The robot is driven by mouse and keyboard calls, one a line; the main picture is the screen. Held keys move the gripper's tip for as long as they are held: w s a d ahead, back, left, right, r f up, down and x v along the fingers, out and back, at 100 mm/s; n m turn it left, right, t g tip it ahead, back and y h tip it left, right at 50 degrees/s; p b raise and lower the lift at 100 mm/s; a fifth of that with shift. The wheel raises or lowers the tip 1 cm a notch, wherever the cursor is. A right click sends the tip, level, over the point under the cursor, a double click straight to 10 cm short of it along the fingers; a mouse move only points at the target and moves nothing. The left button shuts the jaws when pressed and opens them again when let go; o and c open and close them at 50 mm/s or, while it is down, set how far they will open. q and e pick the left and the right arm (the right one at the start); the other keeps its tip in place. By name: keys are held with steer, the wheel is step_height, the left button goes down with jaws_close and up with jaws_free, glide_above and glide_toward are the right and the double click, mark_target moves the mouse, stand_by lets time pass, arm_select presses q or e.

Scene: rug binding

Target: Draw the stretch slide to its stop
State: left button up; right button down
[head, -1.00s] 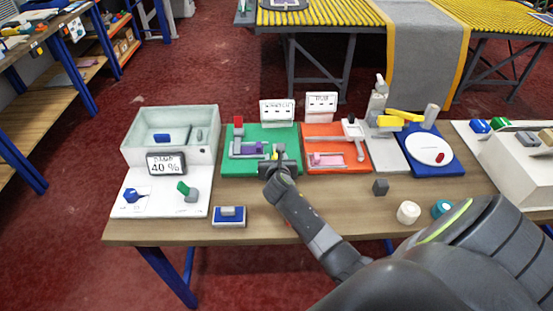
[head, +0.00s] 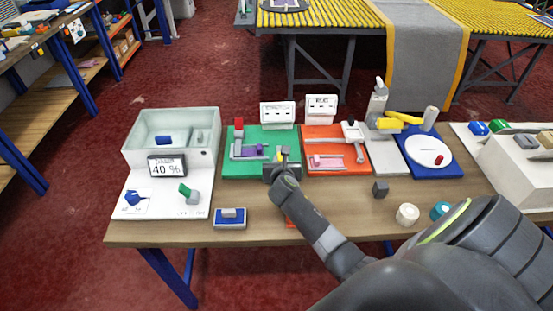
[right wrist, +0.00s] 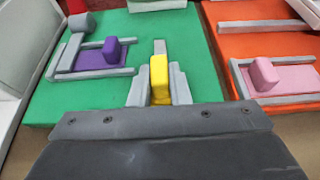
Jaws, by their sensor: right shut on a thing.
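The green board (head: 233,170) carries a purple slide with an upright purple block (right wrist: 112,49) between grey rails, and a yellow block (right wrist: 159,80) to its right. My right gripper (right wrist: 159,90) is over the right part of this board, its two grey fingers shut on the yellow block. A grey strip (right wrist: 160,47) shows just beyond the block. In the head view my right gripper (head: 283,160) hides most of the block. I cannot read for sure which slide is the stretch one. My left gripper is not in view.
The orange board (head: 312,148) with a pink slide (head: 327,161) is close on the right. A grey-white tray box (head: 170,118) with a 40 % display stands left. A small dark cube (head: 380,189) and a white cylinder (head: 407,214) lie nearer.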

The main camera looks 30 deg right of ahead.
steer(key=s+d, duration=0.1)
steer(key=s+d+p, duration=0.1)
steer(key=d, duration=0.1)
steer(key=d+p, duration=0.1)
steer(key=shift+s+d, duration=0.2)
steer(key=shift+s, duration=0.2)
steer(key=shift+f, duration=0.1)
steer(key=c, duration=1.4)
jaws_free()
steer(key=shift+s+d, duration=0.15)
steer(key=shift+d, duration=0.05)
steer(key=shift+o, duration=0.2)
steer(key=shift+a, duration=0.15)
